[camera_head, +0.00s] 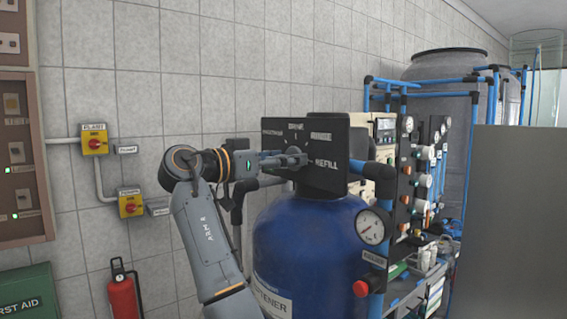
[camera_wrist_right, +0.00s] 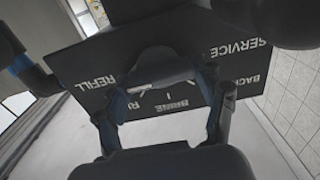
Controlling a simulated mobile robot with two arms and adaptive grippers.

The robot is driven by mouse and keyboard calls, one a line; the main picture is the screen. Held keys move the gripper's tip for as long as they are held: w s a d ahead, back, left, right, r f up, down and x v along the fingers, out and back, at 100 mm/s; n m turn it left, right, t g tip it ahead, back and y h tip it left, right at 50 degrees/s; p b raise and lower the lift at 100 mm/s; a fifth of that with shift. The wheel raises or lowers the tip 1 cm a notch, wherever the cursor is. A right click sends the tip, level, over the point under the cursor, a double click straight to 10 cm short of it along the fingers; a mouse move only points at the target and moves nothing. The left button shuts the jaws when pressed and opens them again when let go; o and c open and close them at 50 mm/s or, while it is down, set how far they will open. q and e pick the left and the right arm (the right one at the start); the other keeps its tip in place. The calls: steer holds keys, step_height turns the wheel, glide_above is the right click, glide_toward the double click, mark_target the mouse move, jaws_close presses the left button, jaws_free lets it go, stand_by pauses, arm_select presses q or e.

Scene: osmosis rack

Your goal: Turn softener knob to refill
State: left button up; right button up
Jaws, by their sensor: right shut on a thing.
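The softener's black control panel (camera_head: 333,147) sits on top of the blue softener tank (camera_head: 310,235). REFILL is printed at its lower right, with other position words along its top and left. My right gripper (camera_head: 294,160) reaches in from the left and is shut on the softener knob (camera_head: 292,151) at the panel's middle. In the right wrist view, the fingers of my right gripper (camera_wrist_right: 165,85) close around the knob in front of the panel (camera_wrist_right: 80,62), whose words appear upside down. The fingers hide much of the knob, so its pointing direction is unclear. My left gripper is not in view.
A pressure gauge (camera_head: 372,226) and a red button (camera_head: 361,288) are right of the tank. Blue pipes and a rack of instruments stand behind. Yellow switch boxes (camera_head: 95,139) and a fire extinguisher (camera_head: 122,293) are at left. A grey panel (camera_head: 515,220) blocks the right.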

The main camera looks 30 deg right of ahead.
steer(key=shift+m, duration=0.3)
steer(key=o, duration=1.2)
steer(key=shift+c, duration=0.2)
steer(key=shift+a, duration=0.1)
steer(key=a, duration=1.1)
steer(key=shift+s+a, duration=0.35)
steer(key=shift+s, duration=0.1)
